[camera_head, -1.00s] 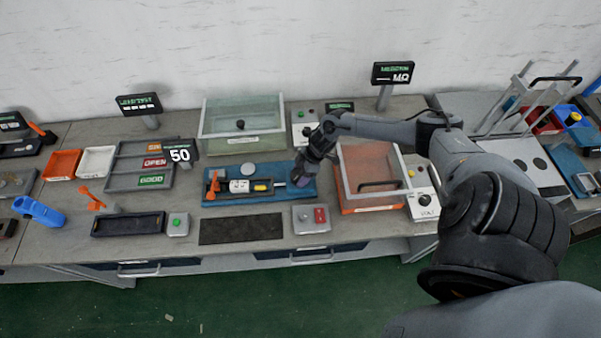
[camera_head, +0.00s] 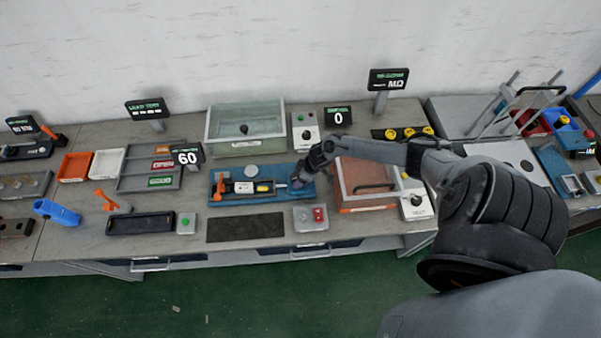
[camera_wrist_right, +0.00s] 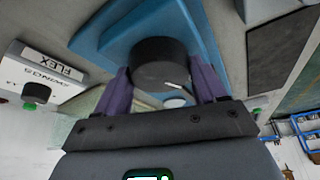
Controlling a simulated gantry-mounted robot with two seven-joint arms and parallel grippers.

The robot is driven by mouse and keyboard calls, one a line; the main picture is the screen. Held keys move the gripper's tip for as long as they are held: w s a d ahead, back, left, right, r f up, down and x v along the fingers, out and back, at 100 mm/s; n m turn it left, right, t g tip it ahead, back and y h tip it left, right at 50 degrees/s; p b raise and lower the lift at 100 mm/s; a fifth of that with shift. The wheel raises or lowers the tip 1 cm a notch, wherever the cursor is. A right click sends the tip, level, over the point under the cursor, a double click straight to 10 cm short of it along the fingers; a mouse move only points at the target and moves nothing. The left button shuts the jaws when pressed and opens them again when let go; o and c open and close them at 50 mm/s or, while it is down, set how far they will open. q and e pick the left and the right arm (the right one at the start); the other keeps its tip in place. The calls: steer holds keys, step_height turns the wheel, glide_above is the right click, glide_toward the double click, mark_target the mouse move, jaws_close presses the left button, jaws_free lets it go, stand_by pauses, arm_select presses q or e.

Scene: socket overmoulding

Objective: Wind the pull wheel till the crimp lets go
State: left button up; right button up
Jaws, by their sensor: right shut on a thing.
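The blue pull tester (camera_head: 290,170) stands mid-bench in the head view, with an orange lever (camera_head: 220,186) at its left and a yellow part (camera_head: 264,187) along its middle. The crimp is too small to make out. A small display (camera_head: 187,157) to its left reads 60. My right gripper (camera_head: 298,183) is at the tester's right end and hides the wheel there. In the right wrist view the gripper (camera_wrist_right: 163,82) has its purple fingers shut on the dark round pull wheel (camera_wrist_right: 158,55), one on each side. My left gripper is not in view.
A red-topped box (camera_head: 368,185) with a clear lid stands close to the right of my gripper. A glass-sided tank (camera_head: 244,148) is behind the tester. A dark mat (camera_head: 246,226) and a grey button box (camera_head: 310,219) lie in front.

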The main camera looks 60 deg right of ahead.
stand_by(0.3)
steer(key=o, duration=1)
steer(key=shift+r, duration=0.1)
